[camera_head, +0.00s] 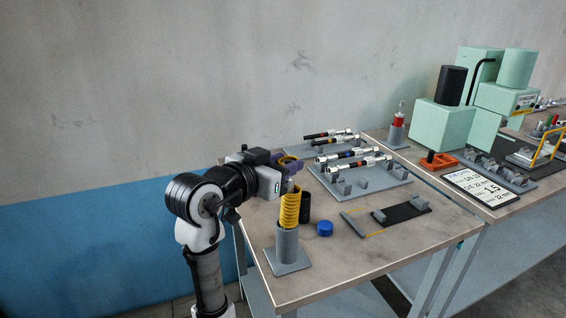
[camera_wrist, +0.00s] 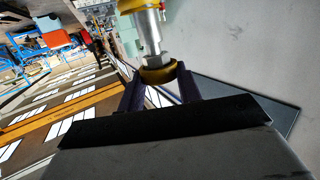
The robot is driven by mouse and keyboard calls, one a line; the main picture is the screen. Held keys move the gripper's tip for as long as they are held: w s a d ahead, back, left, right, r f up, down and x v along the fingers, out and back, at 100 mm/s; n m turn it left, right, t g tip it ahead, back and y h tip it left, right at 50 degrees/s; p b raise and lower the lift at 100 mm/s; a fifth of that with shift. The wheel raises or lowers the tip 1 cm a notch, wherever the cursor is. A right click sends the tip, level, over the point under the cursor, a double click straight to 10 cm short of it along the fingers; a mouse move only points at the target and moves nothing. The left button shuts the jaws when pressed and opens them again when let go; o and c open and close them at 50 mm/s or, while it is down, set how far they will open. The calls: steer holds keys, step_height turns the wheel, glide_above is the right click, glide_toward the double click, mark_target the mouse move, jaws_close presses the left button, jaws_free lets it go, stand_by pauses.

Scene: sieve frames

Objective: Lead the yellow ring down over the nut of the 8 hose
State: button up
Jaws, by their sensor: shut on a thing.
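My gripper (camera_head: 287,164) is shut on the yellow ring (camera_head: 287,159), which sits between its dark purple fingers. In the wrist view my gripper (camera_wrist: 160,88) holds the same ring (camera_wrist: 158,74) between the fingertips. A yellow coiled hose (camera_head: 290,209) stands upright in a grey holder (camera_head: 287,245), below my gripper. Its silver metal nut and tip show in the wrist view (camera_wrist: 147,28), with the narrow end reaching to the ring. I cannot tell whether the tip is inside the ring or just at its edge. No size mark is readable on the hose.
A black coil (camera_head: 306,205) stands close behind the yellow hose, and a blue cap (camera_head: 325,228) lies to the right. Several hoses with metal fittings lie on a grey rack (camera_head: 372,182) behind. A dark plate (camera_head: 402,213) lies further right.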

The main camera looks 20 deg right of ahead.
steer(key=shift+f, duration=0.45)
steer(key=o, duration=1)
steer(key=shift+o, duration=0.2)
steer(key=b+v, duration=0.3)
steer(key=v, duration=1.1)
steer(key=shift+b, duration=0.35)
steer(key=shift+r, duration=0.1)
